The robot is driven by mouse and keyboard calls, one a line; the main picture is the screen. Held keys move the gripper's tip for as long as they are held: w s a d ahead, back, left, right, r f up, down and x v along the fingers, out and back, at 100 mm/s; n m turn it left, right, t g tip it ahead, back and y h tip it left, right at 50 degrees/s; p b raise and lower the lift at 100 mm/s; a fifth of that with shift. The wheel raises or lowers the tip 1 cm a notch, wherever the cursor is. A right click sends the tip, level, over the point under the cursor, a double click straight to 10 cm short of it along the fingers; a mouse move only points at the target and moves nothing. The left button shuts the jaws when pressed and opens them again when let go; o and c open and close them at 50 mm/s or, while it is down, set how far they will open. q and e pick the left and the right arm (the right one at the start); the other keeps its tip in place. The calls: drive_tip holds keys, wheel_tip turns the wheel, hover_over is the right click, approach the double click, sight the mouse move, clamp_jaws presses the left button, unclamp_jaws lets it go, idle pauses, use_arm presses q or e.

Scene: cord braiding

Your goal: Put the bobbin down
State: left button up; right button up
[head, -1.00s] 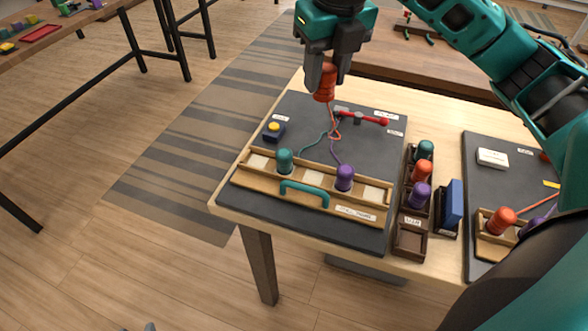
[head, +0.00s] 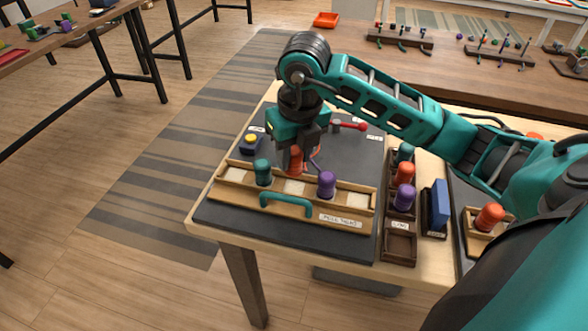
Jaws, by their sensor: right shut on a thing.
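My right gripper (head: 293,150) is shut on an orange-red bobbin (head: 296,163) and points down at the long wooden tray (head: 345,222). The bobbin is upright, low over the tray's middle, between a teal bobbin (head: 263,172) on its left and a purple bobbin (head: 327,185) on its right. A pale square shows in the tray just below it. I cannot tell whether the bobbin touches the tray. The fingers hide part of the bobbin and most of the cords behind it. My left gripper is not in view.
A teal handle (head: 286,203) arches along the tray's front. A red-ended bar (head: 352,126) and a yellow button box (head: 249,143) are on the dark mat. To the right stand a rack (head: 399,246) of spare bobbins and a blue block (head: 439,205).

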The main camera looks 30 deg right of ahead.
sight(294, 171)
wheel_tip(294, 171, down, 4)
drive_tip(key=shift+s+r, duration=0.1)
drive_tip(key=shift+r, duration=0.05)
drive_tip(key=shift+f, duration=0.25)
drive_tip(key=shift+f+b, duration=0.35)
drive_tip(key=shift+b, duration=0.15)
drive_tip(key=o, duration=1)
drive_tip(key=shift+o, duration=0.2)
drive_tip(key=shift+r, duration=0.1)
